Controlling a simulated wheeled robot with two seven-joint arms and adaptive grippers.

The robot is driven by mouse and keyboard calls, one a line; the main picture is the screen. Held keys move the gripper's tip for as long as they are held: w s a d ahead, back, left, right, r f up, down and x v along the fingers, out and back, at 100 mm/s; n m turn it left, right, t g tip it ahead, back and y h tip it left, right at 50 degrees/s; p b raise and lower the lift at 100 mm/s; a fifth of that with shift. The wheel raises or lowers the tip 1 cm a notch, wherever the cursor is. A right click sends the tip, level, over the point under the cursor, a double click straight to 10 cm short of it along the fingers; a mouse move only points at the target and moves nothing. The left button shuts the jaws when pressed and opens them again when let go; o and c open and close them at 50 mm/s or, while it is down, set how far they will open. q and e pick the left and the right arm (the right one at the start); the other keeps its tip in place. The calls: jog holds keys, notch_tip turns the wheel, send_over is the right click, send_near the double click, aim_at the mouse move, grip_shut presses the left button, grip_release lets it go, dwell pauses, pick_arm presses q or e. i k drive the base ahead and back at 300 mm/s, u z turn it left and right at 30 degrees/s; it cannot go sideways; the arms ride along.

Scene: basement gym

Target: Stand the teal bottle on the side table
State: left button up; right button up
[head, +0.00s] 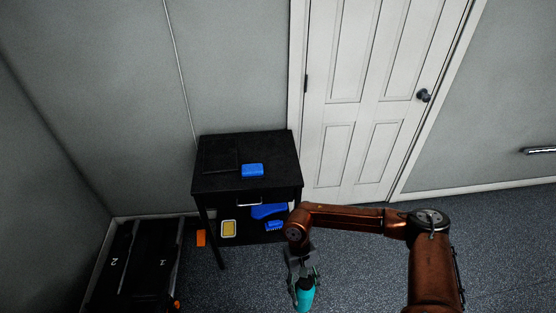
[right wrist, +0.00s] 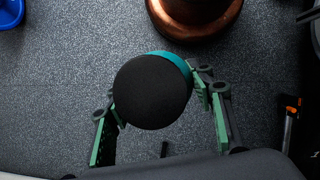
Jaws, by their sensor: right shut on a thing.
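The teal bottle (head: 305,296) is held by my right gripper (head: 303,275), low in front of the side table and to its right in the head view. The right wrist view looks onto the bottle's round black end (right wrist: 152,92), with a teal edge behind it, between my right gripper's green-padded fingers (right wrist: 160,115). The gripper is shut on it. The black side table (head: 225,183) stands against the wall, its top at a higher level than the bottle appears. My left gripper is in neither view.
The lower shelf holds blue items (head: 268,211) and a yellow-and-white item (head: 228,228). Black cases (head: 140,262) stand at left. A closed white door (head: 365,110) is behind.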

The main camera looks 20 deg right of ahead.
aim_at(277, 164)
jog(key=z, duration=0.3)
jog(key=i, duration=0.9)
jog(key=u, duration=0.05)
